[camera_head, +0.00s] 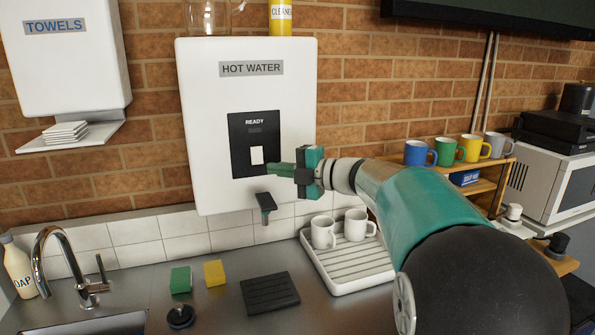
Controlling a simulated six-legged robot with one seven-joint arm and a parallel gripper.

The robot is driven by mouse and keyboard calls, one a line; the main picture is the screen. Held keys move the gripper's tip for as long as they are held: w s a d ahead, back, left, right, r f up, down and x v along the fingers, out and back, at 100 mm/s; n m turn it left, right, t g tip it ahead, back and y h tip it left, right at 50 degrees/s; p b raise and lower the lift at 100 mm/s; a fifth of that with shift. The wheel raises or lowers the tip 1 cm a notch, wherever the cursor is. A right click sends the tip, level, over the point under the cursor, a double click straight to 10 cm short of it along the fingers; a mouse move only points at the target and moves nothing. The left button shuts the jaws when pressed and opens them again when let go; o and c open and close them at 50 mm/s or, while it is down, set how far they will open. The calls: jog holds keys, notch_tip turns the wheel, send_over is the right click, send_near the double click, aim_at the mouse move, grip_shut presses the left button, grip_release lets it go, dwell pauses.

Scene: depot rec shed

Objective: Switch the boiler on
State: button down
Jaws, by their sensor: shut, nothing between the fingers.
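The boiler (208,120) is a white wall box labelled "HOT WATER". Its black panel (240,127) carries the word "READY" above a dark indicator. A white rocker switch (257,155) sits low on the panel. A black spout (265,203) hangs under the box. My gripper (270,169) is shut and empty. Its green fingers point left at the panel, with the tips just below and right of the switch. I cannot tell whether the tips touch the panel or switch.
A white drainer tray (345,285) with two white mugs stands below right of the boiler. A black mat (270,293), green sponge (181,280) and yellow sponge (214,273) lie on the counter. A chrome tap (45,262) stands left. Coloured mugs (446,151) line a shelf at right.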

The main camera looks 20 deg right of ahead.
aim_at(254, 164)
jog(key=w, duration=0.1)
jog(key=w+a, duration=0.1)
jog(key=w, duration=0.3)
jog(key=shift+w+a+f, duration=0.15)
jog(key=shift+a+f, duration=0.1)
jog(key=shift+f, duration=0.1)
jog(key=shift+w, duration=0.1)
jog(key=shift+w, duration=0.25)
jog(key=shift+s+f, duration=0.15)
